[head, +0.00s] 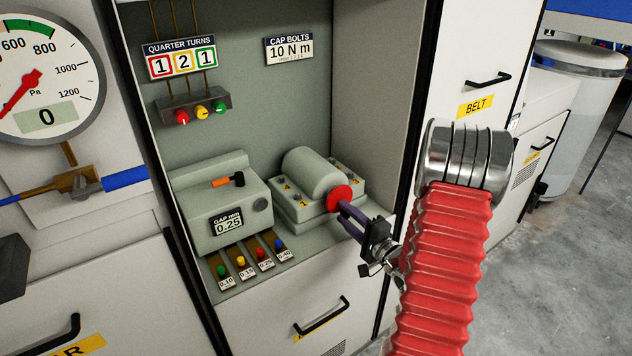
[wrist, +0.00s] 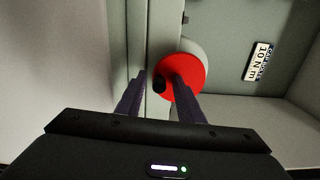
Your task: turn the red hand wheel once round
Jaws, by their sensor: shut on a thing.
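The red hand wheel (head: 339,196) is a small red disc on the end of a grey-green rounded housing (head: 312,172) in the open bay. In the wrist view the red wheel (wrist: 194,68) shows its face, with a dark knob (wrist: 159,83) near its left edge. My gripper (head: 347,209) reaches in from the right, its purple fingers at the wheel. In the wrist view my gripper (wrist: 160,80) has one finger on each side of the knob and is shut on it. The right finger covers part of the wheel's face.
A grey gap gauge box (head: 225,205) with a small orange-and-black tool stands left of the housing. Several coloured-knob gauges (head: 250,258) lie in front. A sign (head: 182,58) reads quarter turns 1, 2, 1. A ribbed red hose (head: 440,270) stands close at right.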

